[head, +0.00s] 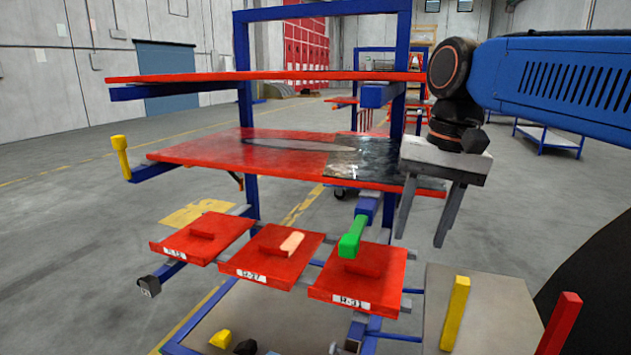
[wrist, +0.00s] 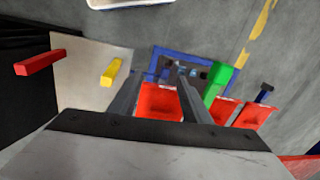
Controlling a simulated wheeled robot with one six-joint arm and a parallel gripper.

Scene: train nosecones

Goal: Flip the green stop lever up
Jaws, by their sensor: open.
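The green stop lever (head: 352,237) is a green block at the end of a blue bar on the rack's front, above the right red tray. It points out and slightly down towards me in the head view. My gripper (head: 420,238) is open and empty, its two grey fingers pointing down to the right of the lever, apart from it. In the wrist view the lever (wrist: 217,86) lies to the right of both fingers of my gripper (wrist: 158,76), with nothing between them.
Red trays (head: 361,283) sit below the lever; one holds a light peach block (head: 292,242). A red shelf (head: 200,152) with a dark sheet lies above. A yellow post (head: 455,312) and a red post (head: 560,322) stand at the right. A yellow-ended bar (head: 121,155) is at left.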

